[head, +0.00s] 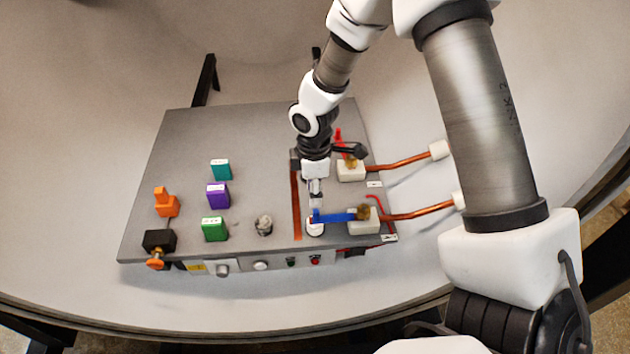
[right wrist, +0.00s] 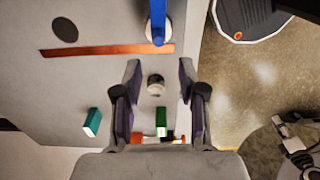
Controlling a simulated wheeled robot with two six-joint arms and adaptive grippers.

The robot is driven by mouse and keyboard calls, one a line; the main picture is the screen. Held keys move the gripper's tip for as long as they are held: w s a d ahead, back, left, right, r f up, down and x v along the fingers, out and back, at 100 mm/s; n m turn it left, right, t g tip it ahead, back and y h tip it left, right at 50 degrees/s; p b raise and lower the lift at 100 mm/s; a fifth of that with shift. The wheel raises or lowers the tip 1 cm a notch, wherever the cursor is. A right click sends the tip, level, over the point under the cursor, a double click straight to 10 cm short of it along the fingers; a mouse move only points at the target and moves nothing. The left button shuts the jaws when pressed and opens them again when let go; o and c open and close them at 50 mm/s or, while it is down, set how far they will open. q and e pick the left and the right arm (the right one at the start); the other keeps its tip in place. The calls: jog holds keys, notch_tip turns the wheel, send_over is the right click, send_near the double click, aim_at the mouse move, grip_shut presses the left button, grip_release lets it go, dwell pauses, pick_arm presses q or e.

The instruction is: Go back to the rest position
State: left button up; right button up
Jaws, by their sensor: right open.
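My right gripper (head: 316,192) hangs over the right part of the grey panel box (head: 265,150), behind the blue lever handle (head: 337,217) in the head view. In the right wrist view my right gripper (right wrist: 158,92) is open, its two dark fingers apart with nothing gripped. A silver knob (right wrist: 156,84) shows between the fingers; the gap in height cannot be told. The blue lever (right wrist: 157,22) lies beyond the fingertips. My left gripper is not in view.
Teal (head: 221,169), purple (head: 218,195) and green (head: 214,229) blocks stand left of the silver knob (head: 264,226). An orange-handled valve (head: 166,205) is at the left. Copper pipes (head: 408,214) run off the right side. A copper strip (head: 296,205) crosses the panel.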

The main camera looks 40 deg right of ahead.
jog(key=shift+r, duration=1.6)
